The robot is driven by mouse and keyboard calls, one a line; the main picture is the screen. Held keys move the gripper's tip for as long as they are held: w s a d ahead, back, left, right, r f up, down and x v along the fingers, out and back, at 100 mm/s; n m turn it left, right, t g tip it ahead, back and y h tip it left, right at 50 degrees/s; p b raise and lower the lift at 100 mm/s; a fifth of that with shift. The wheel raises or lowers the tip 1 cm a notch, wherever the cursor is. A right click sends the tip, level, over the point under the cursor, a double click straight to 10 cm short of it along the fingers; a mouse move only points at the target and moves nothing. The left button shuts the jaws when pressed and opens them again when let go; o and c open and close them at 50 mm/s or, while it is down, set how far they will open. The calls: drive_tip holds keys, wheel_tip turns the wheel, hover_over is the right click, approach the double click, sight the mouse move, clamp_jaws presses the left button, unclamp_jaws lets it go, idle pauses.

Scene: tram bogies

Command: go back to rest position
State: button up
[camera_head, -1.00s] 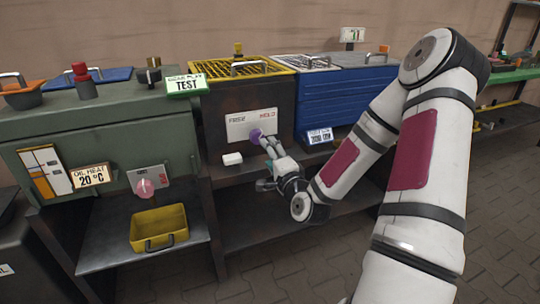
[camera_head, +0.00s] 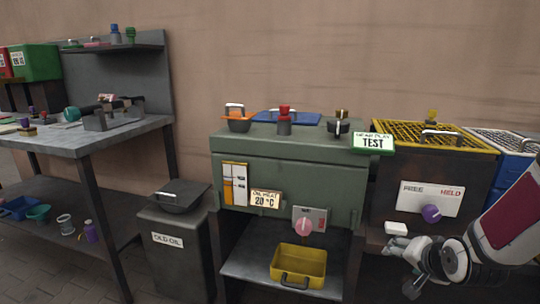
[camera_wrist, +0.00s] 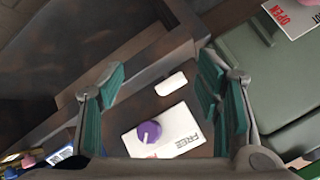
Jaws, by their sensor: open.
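My gripper (camera_head: 398,268) is open and empty. In the head view it is low at the right, below and left of the purple knob (camera_head: 431,213) and apart from it. The knob sits on a white plate (camera_head: 413,196) marked FREE and HELD, on the dark cabinet front. In the wrist view my gripper (camera_wrist: 160,85) has its teal-padded fingers spread wide, with nothing between them. The purple knob (camera_wrist: 149,133) and the FREE plate (camera_wrist: 178,136) lie below the fingers in that view. My arm runs off the right edge of the head view.
A green oil-heat cabinet (camera_head: 290,165) stands left of the knob's cabinet, with a yellow bin (camera_head: 299,267) on the shelf below. An OLD OIL bin (camera_head: 177,257) and a grey workbench (camera_head: 75,139) stand further left.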

drive_tip(key=s+a+r+n+g, duration=0.3)
drive_tip(key=s+a+r, duration=0.1)
drive_tip(key=s, duration=0.8)
drive_tip(key=s+a+r+n+g+y, duration=0.1)
drive_tip(key=s+a+r+n+g, duration=0.3)
drive_tip(key=s, duration=0.7)
drive_tip(key=s+a+r+n+g, duration=0.2)
drive_tip(key=s+a+r, duration=0.3)
drive_tip(key=s, duration=0.7)
wheel_tip(320, 180, up, 32)
drive_tip(key=t+p, duration=0.3)
drive_tip(key=p, duration=2.7)
drive_tip(key=shift+t, duration=0.3)
